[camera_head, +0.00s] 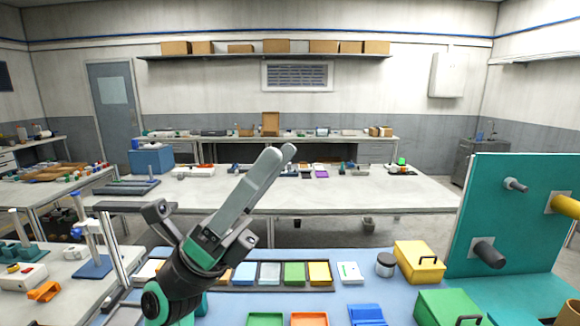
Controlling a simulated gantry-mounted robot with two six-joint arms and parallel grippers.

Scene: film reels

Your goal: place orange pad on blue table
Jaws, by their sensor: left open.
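The blue table (345,289) fills the foreground. On it, a dark rack (332,287) holds a row of coloured pads. A small orange pad (225,276) shows just right of my left arm, partly hidden by it. Next to it are light blue (244,273), pale (270,273), green (294,273) and yellow (319,273) pads. My left gripper (280,152) is open and empty, raised above the rack and pointing up and to the right. My right gripper is not in view.
Green (265,319), orange (309,319) and blue (367,314) trays lie at the front edge. A jar (385,265), yellow box (419,262) and green box (447,307) stand right, before a teal panel (506,210). Free table shows between rack and trays.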

